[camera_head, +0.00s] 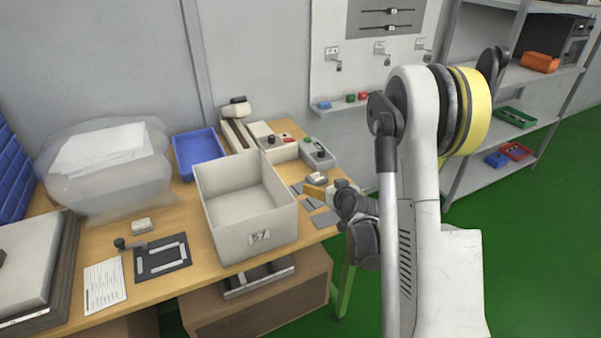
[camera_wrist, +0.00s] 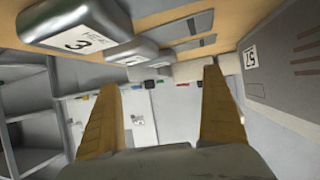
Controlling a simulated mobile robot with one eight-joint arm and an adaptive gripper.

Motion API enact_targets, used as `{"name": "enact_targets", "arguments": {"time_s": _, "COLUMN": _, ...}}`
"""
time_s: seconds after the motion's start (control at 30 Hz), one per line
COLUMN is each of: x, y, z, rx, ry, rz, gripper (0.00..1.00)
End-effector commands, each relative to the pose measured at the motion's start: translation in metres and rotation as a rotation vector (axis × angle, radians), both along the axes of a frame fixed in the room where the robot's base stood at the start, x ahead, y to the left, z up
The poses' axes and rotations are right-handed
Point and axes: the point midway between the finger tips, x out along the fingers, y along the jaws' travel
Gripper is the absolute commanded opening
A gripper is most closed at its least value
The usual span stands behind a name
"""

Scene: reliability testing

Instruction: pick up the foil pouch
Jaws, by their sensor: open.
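A silvery, rounded packet, which looks like the foil pouch, lies near the right end of the wooden table in the head view (camera_head: 316,177). In the wrist view, two silvery rounded pieces show at the upper left: a larger one with a white label marked 3 (camera_wrist: 75,24) and a smaller one (camera_wrist: 130,50). I cannot tell for sure which is the foil pouch. My gripper (camera_wrist: 160,82) is open and empty, its two tan fingers well apart. In the head view my gripper (camera_head: 316,192) is at the table's right end, close to the silvery packet, partly hidden by my wrist.
A large open white box (camera_head: 219,217) stands left of my gripper. Several flat grey pieces (camera_head: 325,219) lie between them. Behind are a grey device (camera_head: 318,153) and a blue tray (camera_head: 198,150). A shelf rack (camera_head: 505,155) stands at the right, with green floor before it.

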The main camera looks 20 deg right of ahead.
Motion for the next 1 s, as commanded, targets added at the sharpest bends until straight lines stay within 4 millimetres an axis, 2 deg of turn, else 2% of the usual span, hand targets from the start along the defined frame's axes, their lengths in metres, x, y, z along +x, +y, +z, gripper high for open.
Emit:
{"name": "enact_targets", "arguments": {"time_s": 0.23, "x": 0.033, "y": -0.005, "z": -0.015, "rx": 0.0, "ry": 0.0, "rz": 0.001, "gripper": 0.96}}
{"name": "enact_targets", "arguments": {"time_s": 0.47, "x": 0.051, "y": -0.008, "z": -0.027, "rx": 0.0, "ry": 0.0, "rz": 0.001, "gripper": 0.96}}
{"name": "enact_targets", "arguments": {"time_s": 0.7, "x": 0.083, "y": -0.014, "z": -0.046, "rx": 0.0, "ry": 0.001, "rz": 0.001, "gripper": 0.96}}
{"name": "enact_targets", "arguments": {"time_s": 0.83, "x": 0.092, "y": -0.015, "z": -0.048, "rx": 0.001, "ry": 0.001, "rz": 0.001, "gripper": 0.96}}
{"name": "enact_targets", "arguments": {"time_s": 1.0, "x": 0.093, "y": -0.015, "z": -0.047, "rx": 0.001, "ry": 0.001, "rz": 0.0, "gripper": 0.96}}
